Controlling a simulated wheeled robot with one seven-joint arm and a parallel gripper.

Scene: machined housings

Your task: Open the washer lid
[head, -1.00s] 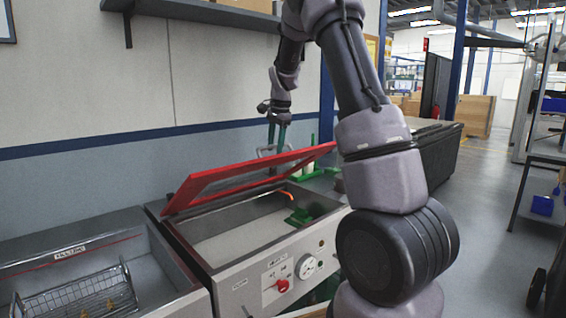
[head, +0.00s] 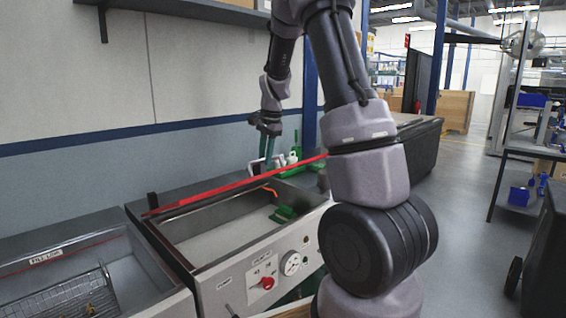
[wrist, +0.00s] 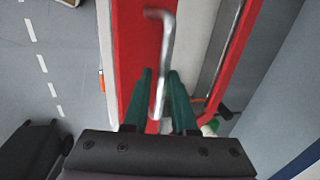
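The washer (head: 215,275) has an open basin, with its red-framed lid (head: 205,197) leaning back behind it, seen nearly edge-on. The lid's silver handle (head: 256,166) stands up at the lid's far side. My gripper (head: 265,158) is at this handle, pointing down. In the wrist view, the bent silver handle (wrist: 165,50) lies between the two teal fingers (wrist: 160,85), with gaps visible on both sides near the tips. The fingers look apart, not closed on it. The lid's red frame (wrist: 130,40) shows beside and beneath them. The handle's lower end is partly hidden.
A second basin with a wire basket (head: 75,300) is at the left. Green parts (head: 283,213) sit in the washer basin, and green-and-white items (head: 292,157) stand behind it. The wall is close behind, with a shelf (head: 180,8) above. Open floor (head: 460,220) is at the right.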

